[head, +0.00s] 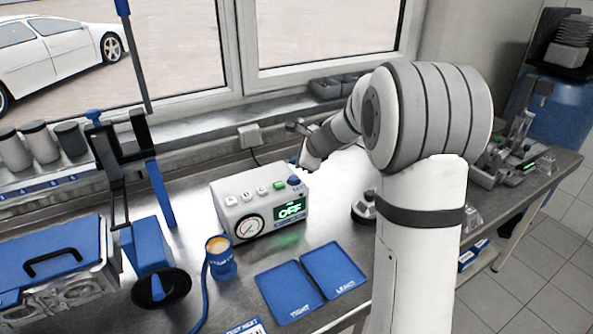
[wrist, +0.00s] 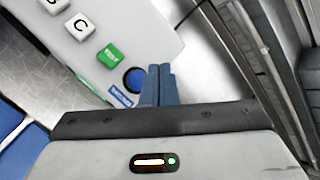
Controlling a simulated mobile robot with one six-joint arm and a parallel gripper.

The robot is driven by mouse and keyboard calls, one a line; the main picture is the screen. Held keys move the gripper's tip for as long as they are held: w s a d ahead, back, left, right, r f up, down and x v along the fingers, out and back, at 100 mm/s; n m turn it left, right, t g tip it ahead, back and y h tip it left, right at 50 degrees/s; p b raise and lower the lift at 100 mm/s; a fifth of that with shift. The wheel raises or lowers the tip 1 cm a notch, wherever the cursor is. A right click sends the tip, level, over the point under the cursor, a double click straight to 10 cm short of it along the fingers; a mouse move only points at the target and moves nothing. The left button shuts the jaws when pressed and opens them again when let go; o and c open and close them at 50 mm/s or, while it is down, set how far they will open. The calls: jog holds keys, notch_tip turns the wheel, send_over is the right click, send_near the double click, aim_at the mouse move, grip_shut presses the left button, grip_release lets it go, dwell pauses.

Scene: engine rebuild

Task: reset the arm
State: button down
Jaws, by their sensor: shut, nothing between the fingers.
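My gripper (wrist: 158,72) is shut and empty in the wrist view, with its two blue-grey fingers side by side. The fingertips are beside the round blue button (wrist: 137,80) of the grey control box; I cannot tell whether they touch it. In the head view my arm reaches over the bench, and the gripper (head: 300,165) is small, near the back right corner of the control box (head: 232,209).
A blue clamp stand (head: 152,245) is further left. The window ledge (head: 200,125) runs behind.

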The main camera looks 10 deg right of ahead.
jog(key=shift+r+p, duration=0.5)
jog(key=shift+r, duration=0.45)
jog(key=shift+s, duration=0.1)
jog(key=s+a+r+n+g, duration=0.1)
jog(key=s+a+r+n, duration=0.15)
jog(key=s, duration=0.35)
jog(key=s+a+r+n+g, duration=0.1)
jog(key=s+n, duration=0.3)
jog(key=s, duration=0.1)
jog(key=s+d+n+g+h, duration=0.1)
jog(key=s+d+n+h, duration=0.1)
jog(key=s+n, duration=0.5)
jog(key=s+d+f+n+g+h, duration=0.1)
jog(key=s+n, duration=0.6)
jog(key=s, duration=1.2)
jog(key=shift+s+d+f+g+h, duration=0.3)
jog(key=shift+d+h, duration=0.15)
jog(key=shift+h, duration=0.35)
jog(key=shift+w+n, duration=0.1)
jog(key=shift+n, duration=0.15)
